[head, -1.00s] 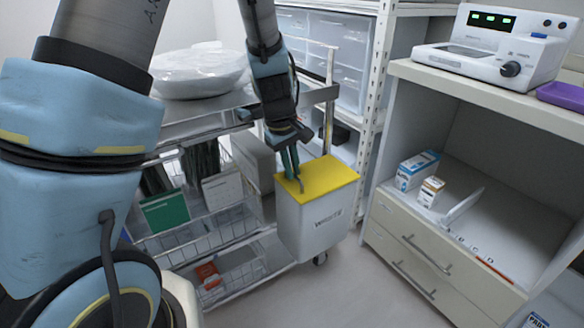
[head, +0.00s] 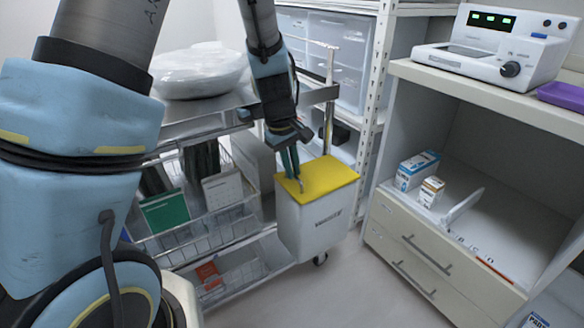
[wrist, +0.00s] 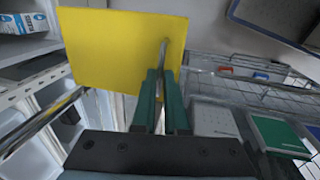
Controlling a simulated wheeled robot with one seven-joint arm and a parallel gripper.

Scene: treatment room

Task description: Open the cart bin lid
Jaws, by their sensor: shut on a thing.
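The cart bin (head: 318,226) is a pale grey box marked as waste, hanging at the right end of the metal cart. Its yellow lid (head: 325,177) lies flat over the top, closed as far as I can see. My gripper (head: 296,178) points down at the lid's left edge. The fingers partly hide the handle.
The cart (head: 205,125) carries a plastic-wrapped bundle (head: 198,73) on top and wire baskets with a green folder (head: 165,211) below. A shelf post (head: 378,90) stands close behind the bin. A drawer cabinet (head: 440,262) is at its right.

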